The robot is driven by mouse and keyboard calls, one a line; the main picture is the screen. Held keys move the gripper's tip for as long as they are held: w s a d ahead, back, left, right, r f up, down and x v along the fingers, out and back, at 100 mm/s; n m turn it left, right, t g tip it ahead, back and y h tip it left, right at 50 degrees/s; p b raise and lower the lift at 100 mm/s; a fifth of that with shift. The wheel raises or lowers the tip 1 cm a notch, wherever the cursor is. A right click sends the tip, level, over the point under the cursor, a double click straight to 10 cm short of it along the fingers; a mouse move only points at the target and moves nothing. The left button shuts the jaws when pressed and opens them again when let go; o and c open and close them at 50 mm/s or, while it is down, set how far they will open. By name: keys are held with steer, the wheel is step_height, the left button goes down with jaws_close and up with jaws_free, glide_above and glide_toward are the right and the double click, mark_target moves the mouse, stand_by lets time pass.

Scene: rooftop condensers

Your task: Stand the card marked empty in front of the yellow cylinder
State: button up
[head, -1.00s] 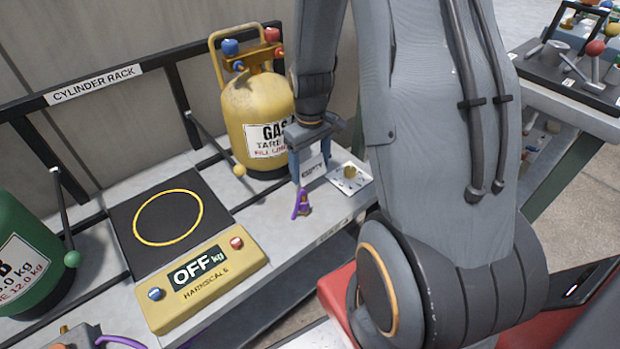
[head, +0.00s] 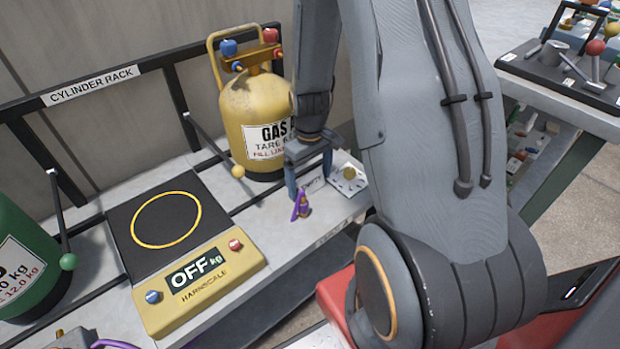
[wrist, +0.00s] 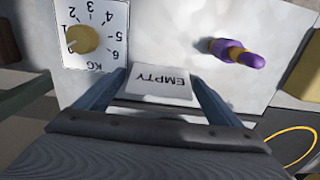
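The yellow cylinder (head: 256,105) stands upright on the grey bench, against the rack. My gripper (head: 309,188) points down at the bench to the right of and nearer than the cylinder. Its two blue-grey fingers are closed on the side edges of the white card marked EMPTY (head: 314,185). In the wrist view the card (wrist: 160,82) fills the gap between the fingertips (wrist: 160,78), its lettering upside down. I cannot tell whether the card's lower edge touches the bench.
The scale (head: 190,285) reads OFF. A green cylinder (head: 22,262) stands far left. Bare bench (head: 232,205) lies left of the fitting.

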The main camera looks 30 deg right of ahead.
mark_target(309, 174)
step_height(309, 174, up, 11)
steer(key=shift+r+p, duration=0.2)
steer(key=shift+p, duration=0.8)
steer(key=s+a+r, duration=1.5)
steer(key=s+a, duration=0.3)
steer(key=a, duration=0.1)
steer(key=shift+a+r+y, duration=0.15)
steer(key=shift+r+y, duration=0.05)
steer(key=shift+y, duration=0.1)
